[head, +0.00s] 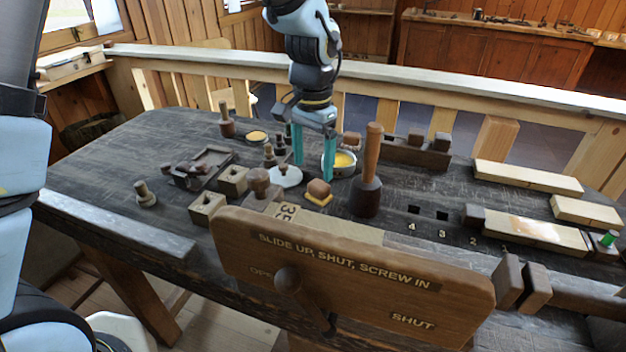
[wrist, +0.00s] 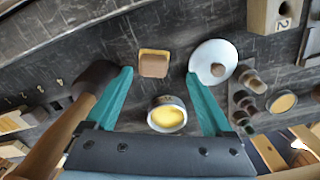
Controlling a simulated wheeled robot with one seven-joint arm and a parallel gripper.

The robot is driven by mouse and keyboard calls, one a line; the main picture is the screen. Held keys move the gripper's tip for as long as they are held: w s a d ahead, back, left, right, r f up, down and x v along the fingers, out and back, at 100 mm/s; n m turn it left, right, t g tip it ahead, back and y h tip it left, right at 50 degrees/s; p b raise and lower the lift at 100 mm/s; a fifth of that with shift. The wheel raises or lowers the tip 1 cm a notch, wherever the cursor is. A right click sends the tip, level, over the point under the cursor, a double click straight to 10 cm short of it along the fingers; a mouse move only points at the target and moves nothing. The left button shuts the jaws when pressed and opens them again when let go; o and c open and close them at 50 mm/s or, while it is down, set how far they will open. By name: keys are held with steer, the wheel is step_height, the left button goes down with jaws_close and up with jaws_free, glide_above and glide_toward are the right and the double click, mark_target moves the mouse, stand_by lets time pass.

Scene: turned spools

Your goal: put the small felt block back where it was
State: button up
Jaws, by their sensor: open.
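The small felt block (head: 319,192), brown on top with a yellow layer below, sits on the dark bench, left of a standing mallet. In the wrist view the block (wrist: 154,64) shows between my fingertips, just beyond them. My gripper (head: 313,172), with two teal fingers, points down just behind the block. It is open and empty; in the wrist view my gripper (wrist: 159,73) has its fingers spread wide, apart from the block. A round tin of yellow paste (head: 345,160) stands open behind the block, and the tin (wrist: 167,116) also shows in the wrist view.
A dark-headed mallet (head: 368,195) stands upright close right of the block. A white knobbed lid (head: 285,177) lies to the left. Square wooden blocks (head: 207,208) and small turned pieces crowd further left. A wooden sign board (head: 350,275) rises at the front edge.

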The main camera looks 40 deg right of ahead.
mark_target(313, 184)
step_height(313, 184, up, 6)
steer(key=shift+r, duration=0.1)
steer(key=w+a+f+n, duration=0.1)
steer(key=w+a+n, duration=0.2)
steer(key=w+a, duration=0.5)
steer(key=w+a+f+n, duration=0.1)
steer(key=w+a+n, duration=0.25)
steer(key=a, duration=0.75)
steer(key=s+a+f+n+t, duration=0.1)
steer(key=a+n, duration=0.7)
steer(key=a, duration=1.3)
steer(key=shift+s+a+f+t, duration=0.35)
steer(key=shift+s+f, duration=0.25)
steer(key=shift+s, duration=0.1)
